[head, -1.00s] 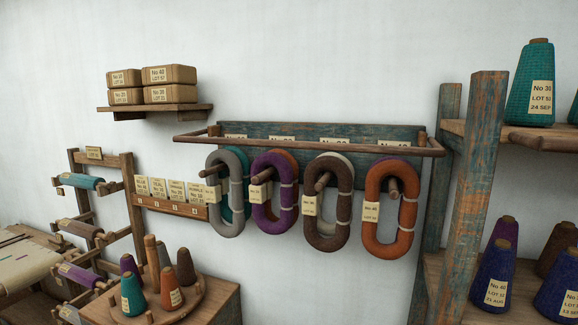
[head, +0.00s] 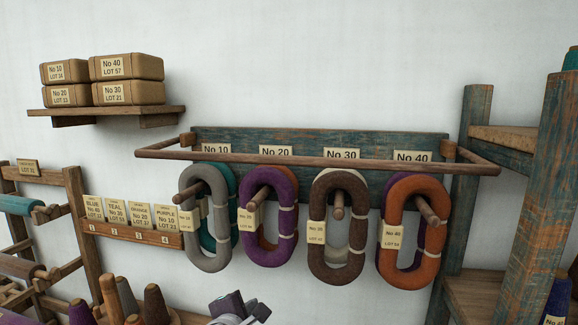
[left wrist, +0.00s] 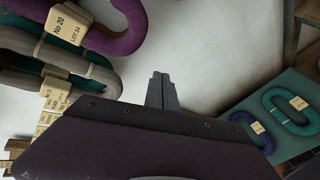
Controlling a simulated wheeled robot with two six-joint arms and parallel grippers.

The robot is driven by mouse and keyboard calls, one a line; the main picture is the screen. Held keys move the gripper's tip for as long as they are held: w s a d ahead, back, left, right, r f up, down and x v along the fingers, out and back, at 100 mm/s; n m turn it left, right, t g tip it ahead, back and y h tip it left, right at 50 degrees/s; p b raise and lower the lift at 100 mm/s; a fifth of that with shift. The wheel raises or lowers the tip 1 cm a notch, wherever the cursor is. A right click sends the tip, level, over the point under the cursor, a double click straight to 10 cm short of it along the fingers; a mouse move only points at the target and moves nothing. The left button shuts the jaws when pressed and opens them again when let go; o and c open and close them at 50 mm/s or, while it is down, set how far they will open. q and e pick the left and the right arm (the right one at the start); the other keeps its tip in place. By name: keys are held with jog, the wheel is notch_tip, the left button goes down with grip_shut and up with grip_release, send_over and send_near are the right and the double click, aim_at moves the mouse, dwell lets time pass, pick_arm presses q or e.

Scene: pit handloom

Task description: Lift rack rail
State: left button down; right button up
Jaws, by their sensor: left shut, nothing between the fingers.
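The rack rail (head: 310,160) is a thin brown wooden bar. It runs across the front of the blue-green rack board (head: 300,142), on wooden end arms, above the hanging hanks. My left gripper (head: 240,308) shows at the bottom of the head view, below the grey and purple hanks and well apart from the rail. In the left wrist view its fingers (left wrist: 162,88) are shut and empty against the pale wall. The rail cannot be made out there. My right gripper is not in view.
Grey (head: 207,217), purple (head: 268,217), brown (head: 337,228) and orange (head: 410,232) hanks hang on pegs below the rail. A shelf with boxes (head: 95,110) is at upper left. A wooden post (head: 540,200) stands at right. A teal surface with hanks (left wrist: 295,137) shows in the left wrist view.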

pick_arm(q)
jog(key=s+d+r+n+t+h+p, duration=0.1)
jog(key=s+d+r+n+t, duration=0.2)
jog(key=r, duration=0.6)
jog(key=s+d+r+n+t+p, duration=0.1)
jog(key=d+r+n, duration=0.2)
jog(key=r+n, duration=0.35)
jog(key=s+d+r+n+t+h+p, duration=0.1)
jog(key=s+d+r+n+t, duration=0.15)
jog(key=r, duration=0.75)
jog(key=w+r+p, duration=0.4)
jog(key=w+p, duration=0.3)
jog(key=w, duration=0.3)
jog(key=shift+d+g, duration=0.35)
jog(key=shift+d, duration=0.1)
jog(key=shift+w, duration=0.15)
